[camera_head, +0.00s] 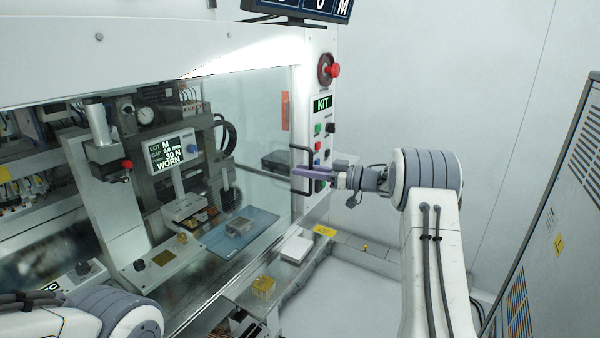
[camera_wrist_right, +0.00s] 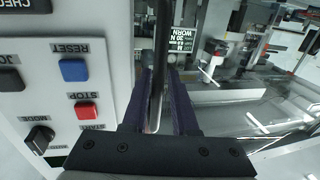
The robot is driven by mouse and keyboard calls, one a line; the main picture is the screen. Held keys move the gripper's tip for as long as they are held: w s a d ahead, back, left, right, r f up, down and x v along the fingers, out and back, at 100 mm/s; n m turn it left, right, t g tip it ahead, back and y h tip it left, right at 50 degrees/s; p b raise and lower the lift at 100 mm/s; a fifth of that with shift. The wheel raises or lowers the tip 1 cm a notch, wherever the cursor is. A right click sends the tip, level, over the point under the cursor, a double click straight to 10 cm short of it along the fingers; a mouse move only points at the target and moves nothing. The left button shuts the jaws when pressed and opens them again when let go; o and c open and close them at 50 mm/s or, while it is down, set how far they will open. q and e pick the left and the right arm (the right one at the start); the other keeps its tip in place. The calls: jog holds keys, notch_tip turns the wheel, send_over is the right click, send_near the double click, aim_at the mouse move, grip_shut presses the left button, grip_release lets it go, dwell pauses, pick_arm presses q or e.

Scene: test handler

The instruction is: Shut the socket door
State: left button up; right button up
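The clear door (camera_head: 262,130) spans the right part of the machine's front in the head view. Its dark bar handle (camera_head: 292,155) stands at its right edge, beside the control panel. My right gripper (camera_head: 299,171) is at this handle. In the right wrist view the handle (camera_wrist_right: 162,50) runs upright between the two purple fingers (camera_wrist_right: 160,85), which look closed against it. I cannot tell exactly how far the door stands from its frame. Of my left arm only a part shows at the lower left of the head view; its gripper is out of sight.
The control panel (camera_head: 323,125) with buttons and a red emergency knob (camera_head: 333,70) is close beside my right gripper. Behind the glass are a small display (camera_head: 172,152) and a blue mat (camera_head: 262,222). A yellow block (camera_head: 263,288) sits on the front ledge. A grey cabinet (camera_head: 560,200) stands right.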

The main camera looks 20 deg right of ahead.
jog(key=b+v, duration=0.3)
jog(key=v, duration=0.6)
jog(key=shift+f, duration=0.1)
